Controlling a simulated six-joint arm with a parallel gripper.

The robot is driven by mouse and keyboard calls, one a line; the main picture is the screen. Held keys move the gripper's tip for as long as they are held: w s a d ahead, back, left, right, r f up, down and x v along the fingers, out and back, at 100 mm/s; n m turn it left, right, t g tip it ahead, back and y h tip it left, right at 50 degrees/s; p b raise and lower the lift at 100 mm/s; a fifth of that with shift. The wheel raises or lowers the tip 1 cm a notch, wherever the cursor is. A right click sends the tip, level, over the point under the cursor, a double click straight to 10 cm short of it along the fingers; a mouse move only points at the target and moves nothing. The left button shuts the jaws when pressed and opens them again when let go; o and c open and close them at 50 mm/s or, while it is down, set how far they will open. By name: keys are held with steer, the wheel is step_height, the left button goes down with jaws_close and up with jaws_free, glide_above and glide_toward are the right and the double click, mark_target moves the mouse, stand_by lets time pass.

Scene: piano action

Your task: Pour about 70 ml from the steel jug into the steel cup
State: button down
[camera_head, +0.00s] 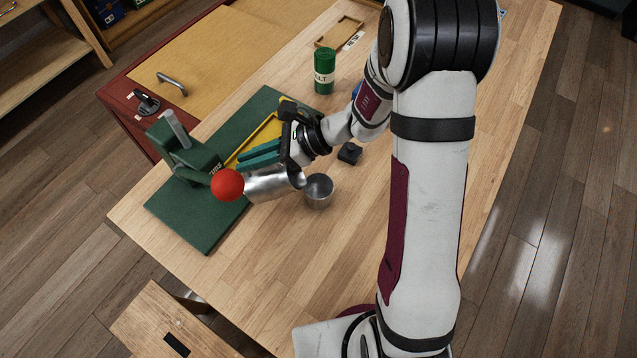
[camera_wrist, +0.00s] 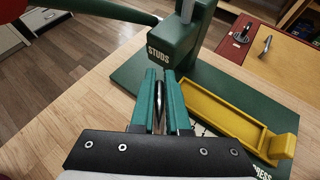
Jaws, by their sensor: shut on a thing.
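The steel jug (camera_head: 268,184) is tipped far over on its side, with its mouth at the right, above and beside the steel cup's left rim. The steel cup (camera_head: 319,191) stands upright on the wooden table. My gripper (camera_head: 258,153) has teal fingers shut on the jug, behind it in the head view. In the wrist view the fingertips (camera_wrist: 161,88) close on a thin metal strip, apparently part of the jug (camera_wrist: 159,108); the rest of the jug is hidden there. No stream of liquid can be made out, and the level in the cup is unclear.
A green press marked STUDS (camera_head: 183,150) with a red ball knob (camera_head: 227,185) stands left, the knob close to the jug's base. A yellow tray (camera_wrist: 225,110) lies on its green base (camera_head: 190,222). A black block (camera_head: 350,153) and green can (camera_head: 324,72) stand behind.

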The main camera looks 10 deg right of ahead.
steer(key=shift+s+d+r+y, duration=0.1)
steer(key=shift+d+r+y, duration=0.5)
steer(key=shift+y, duration=0.1)
steer(key=shift+d, duration=0.1)
steer(key=shift+s+d+r+t+y, duration=0.15)
steer(key=shift+d+r+y, duration=0.15)
steer(key=shift+d, duration=0.25)
steer(key=shift+s+d+r+t+y, duration=0.1)
steer(key=shift+d+r+y, duration=0.1)
steer(key=shift+d+y, duration=0.35)
steer(key=shift+s+d+r+t+y, duration=0.15)
steer(key=shift+d+r+y, duration=0.1)
steer(key=shift+d, duration=0.35)
stand_by(0.8)
steer(key=a+f+h, duration=0.1)
steer(key=a+h, duration=0.1)
steer(key=a, duration=0.1)
steer(key=w+a+f+h, duration=0.1)
steer(key=shift+a+f+g+h, duration=0.3)
steer(key=shift+g, duration=0.1)
steer(key=shift+w+a+f+h, duration=0.15)
steer(key=shift+a+f+h, duration=0.75)
steer(key=shift+h, duration=0.3)
steer(key=shift+a+f+h, duration=0.15)
steer(key=shift+f+h, duration=0.3)
steer(key=shift+h, duration=0.05)
